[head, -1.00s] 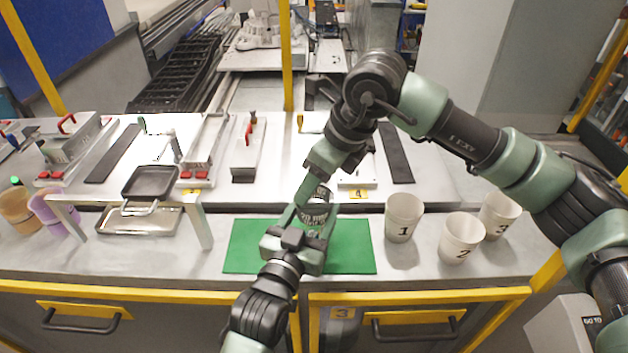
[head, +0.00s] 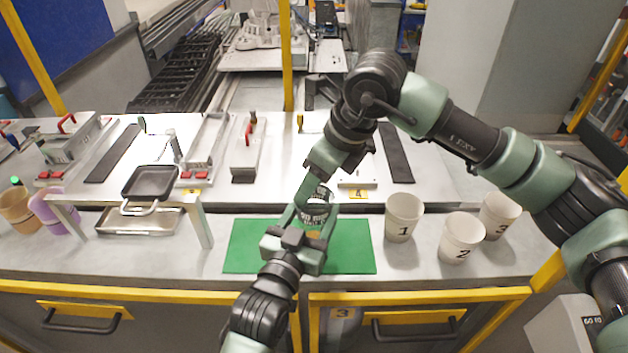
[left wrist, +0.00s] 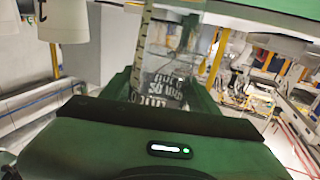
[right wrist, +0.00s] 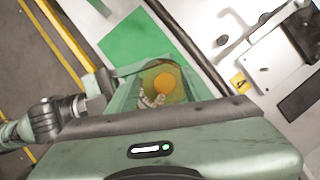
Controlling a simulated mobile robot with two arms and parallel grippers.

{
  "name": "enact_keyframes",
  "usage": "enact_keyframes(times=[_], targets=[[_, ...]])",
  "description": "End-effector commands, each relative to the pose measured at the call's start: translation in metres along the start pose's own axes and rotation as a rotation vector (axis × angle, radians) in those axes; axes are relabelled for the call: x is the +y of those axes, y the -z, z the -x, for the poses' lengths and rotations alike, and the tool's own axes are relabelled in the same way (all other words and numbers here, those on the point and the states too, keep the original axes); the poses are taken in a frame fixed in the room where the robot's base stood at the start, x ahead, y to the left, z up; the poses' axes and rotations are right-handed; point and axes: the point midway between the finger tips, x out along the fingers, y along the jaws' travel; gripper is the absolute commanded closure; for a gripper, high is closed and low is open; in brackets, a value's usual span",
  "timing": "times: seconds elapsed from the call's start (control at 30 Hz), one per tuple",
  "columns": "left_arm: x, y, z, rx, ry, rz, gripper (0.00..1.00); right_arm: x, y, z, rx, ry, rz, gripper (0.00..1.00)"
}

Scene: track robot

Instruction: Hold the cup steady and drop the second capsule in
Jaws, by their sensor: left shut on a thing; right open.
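The clear cup (head: 316,213) with dark printed lettering is over the green mat, between the fingers of my left gripper (head: 308,228). The left gripper is shut on the cup; the lettering also shows in the left wrist view (left wrist: 160,88). My right gripper (head: 318,188) is open just above the cup's mouth. In the right wrist view, a round orange thing (right wrist: 164,83) shows between the right fingers, apparently inside the cup, with pale curved marks beside it. I cannot tell one capsule from two. The fingers hide part of the cup.
The green mat (head: 250,248) lies under the cup. White cups numbered 1 (head: 404,215), 2 (head: 460,238) and 3 (head: 499,214) stand to the right.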

Motion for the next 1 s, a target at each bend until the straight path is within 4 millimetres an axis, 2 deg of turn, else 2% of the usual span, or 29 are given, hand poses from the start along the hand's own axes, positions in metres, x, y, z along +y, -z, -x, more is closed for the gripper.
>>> enact_keyframes(times=[0.57,1.0], targets=[[0.0,-0.001,0.0,-0.001,0.0,0.0,0.89,0.0,-0.001,0.001,0.0,0.0,0.0,0.5],[0.0,-0.001,0.0,-0.001,0.0,0.0,0.89,0.0,-0.013,0.031,-0.001,0.001,-0.001,0.5]])
